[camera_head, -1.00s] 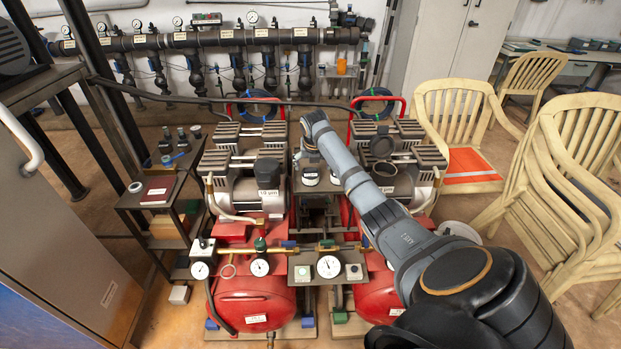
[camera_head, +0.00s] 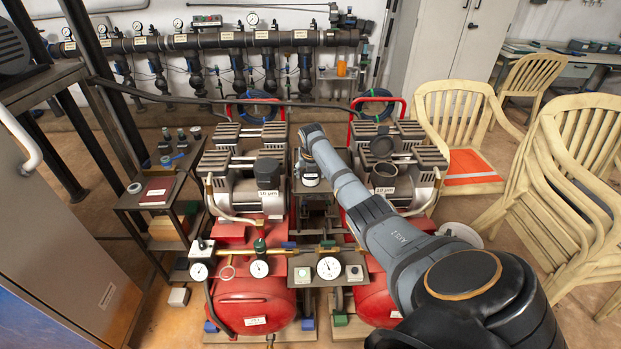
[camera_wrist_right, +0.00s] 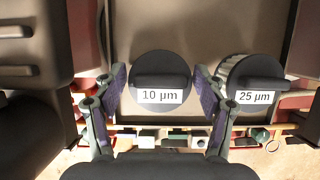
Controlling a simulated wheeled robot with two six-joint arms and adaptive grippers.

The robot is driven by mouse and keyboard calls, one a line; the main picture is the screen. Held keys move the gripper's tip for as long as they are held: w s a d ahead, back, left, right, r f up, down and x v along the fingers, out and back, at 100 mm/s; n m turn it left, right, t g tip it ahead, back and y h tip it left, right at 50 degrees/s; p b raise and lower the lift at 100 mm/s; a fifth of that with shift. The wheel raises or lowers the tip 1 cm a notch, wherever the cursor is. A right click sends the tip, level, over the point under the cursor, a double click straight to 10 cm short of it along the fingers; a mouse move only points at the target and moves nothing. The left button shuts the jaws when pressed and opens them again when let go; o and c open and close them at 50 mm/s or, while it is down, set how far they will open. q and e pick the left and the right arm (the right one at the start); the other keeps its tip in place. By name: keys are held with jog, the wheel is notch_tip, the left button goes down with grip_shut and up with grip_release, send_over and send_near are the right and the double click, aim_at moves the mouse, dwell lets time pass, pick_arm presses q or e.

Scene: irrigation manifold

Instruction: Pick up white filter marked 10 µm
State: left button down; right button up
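The filter marked 10 µm (camera_wrist_right: 160,82) has a round dark cap with a raised bar and a white label in the right wrist view. Its sides are hidden below the cap. My right gripper (camera_wrist_right: 161,92) is open, with one finger on each side of this cap; I cannot tell whether they touch it. A filter marked 25 µm (camera_wrist_right: 251,85), with pale pleated sides, stands just right of it. In the head view, a dark-topped filter (camera_head: 310,179) shows on the small stand between the compressors, below my right gripper (camera_head: 307,163). My left gripper is out of view.
Red compressors (camera_head: 252,302) flank the stand. The left one bears a dark housing labelled 10 µm (camera_head: 268,174); the right one has an open round housing (camera_head: 384,176). A pipe with gauges (camera_head: 329,268) runs in front. A side shelf (camera_head: 130,197) stands left, stacked chairs (camera_head: 575,195) right.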

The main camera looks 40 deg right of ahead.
jog(key=c, duration=0.7)
jog(key=shift+r, duration=0.1)
jog(key=shift+r, duration=0.25)
notch_tip(320, 180, up, 3)
jog(key=shift+f, duration=0.2)
jog(key=s+r, duration=0.3)
jog(key=s, duration=0.1)
jog(key=s+r, duration=0.3)
jog(key=s, duration=0.2)
jog(key=s+r, duration=0.3)
jog(key=s, duration=0.2)
jog(key=shift+d+r, duration=0.25)
jog(key=shift+r, duration=0.15)
